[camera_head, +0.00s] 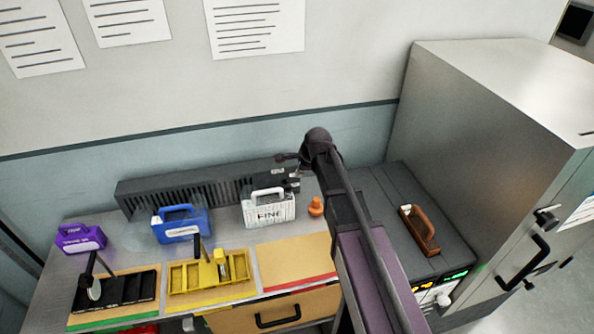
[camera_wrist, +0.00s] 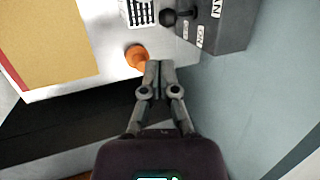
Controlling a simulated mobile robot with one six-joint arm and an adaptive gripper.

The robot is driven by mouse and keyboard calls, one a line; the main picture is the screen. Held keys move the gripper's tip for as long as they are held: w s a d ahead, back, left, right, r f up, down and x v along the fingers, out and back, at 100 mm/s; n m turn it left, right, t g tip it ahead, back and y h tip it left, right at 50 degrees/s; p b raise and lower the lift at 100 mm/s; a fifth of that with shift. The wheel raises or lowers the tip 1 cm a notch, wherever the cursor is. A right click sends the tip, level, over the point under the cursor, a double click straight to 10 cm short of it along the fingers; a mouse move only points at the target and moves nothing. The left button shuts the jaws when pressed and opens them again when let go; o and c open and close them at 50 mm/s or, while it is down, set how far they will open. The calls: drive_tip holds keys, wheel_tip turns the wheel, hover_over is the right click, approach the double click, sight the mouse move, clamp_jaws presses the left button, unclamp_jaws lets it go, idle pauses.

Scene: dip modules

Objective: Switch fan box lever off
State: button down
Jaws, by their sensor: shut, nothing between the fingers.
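The fan box (camera_head: 160,187) is a long dark grey box with a slatted front, standing along the wall at the back of the bench. Its right end shows in the wrist view (camera_wrist: 228,28), with white FAN and ON lettering and small labels. Its lever (camera_wrist: 168,17) has a dark round knob and sticks out from the front at the top of the wrist view. I cannot tell which position it is in. My gripper (camera_wrist: 159,65) is shut and empty, just short of the box end and apart from the lever. The lever is hard to make out in the head view.
An orange knob-shaped object (camera_head: 316,207) sits close to my gripper. A white FINE box (camera_head: 269,212), a blue box (camera_head: 181,227) and a purple box (camera_head: 81,239) stand along the bench. A brown-handled block (camera_head: 419,229) lies on the dark unit at right, beside a metal cabinet (camera_head: 480,110).

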drive_tip(key=shift+p+v, duration=1.5)
drive_tip(key=shift+v, duration=0.6)
drive_tip(key=shift+s+d+f, duration=0.1)
drive_tip(key=shift+s+f, duration=0.05)
drive_tip(key=shift+s, duration=0.05)
drive_tip(key=w+d+f+g+y+b, duration=0.1)
drive_tip(key=w+d+f+y+b, duration=0.1)
drive_tip(key=w+d+y+b, duration=0.2)
drive_tip(key=shift+w+d+f+n+g+b, duration=0.3)
drive_tip(key=shift+d+n+b, duration=0.1)
drive_tip(key=shift+d+b, duration=0.25)
drive_tip(key=shift+f, duration=0.1)
drive_tip(key=b, duration=0.8)
approach(291, 186)
drive_tip(key=s+x, duration=0.1)
drive_tip(key=x, duration=0.3)
drive_tip(key=shift+w+a+f+b, duration=0.4)
drive_tip(key=shift+a+f+b, duration=0.15)
drive_tip(key=shift+f+b, duration=0.2)
drive_tip(key=shift+w+a+f+b, duration=0.4)
drive_tip(key=shift+a+f+b, duration=0.1)
drive_tip(key=shift+f+b, duration=0.2)
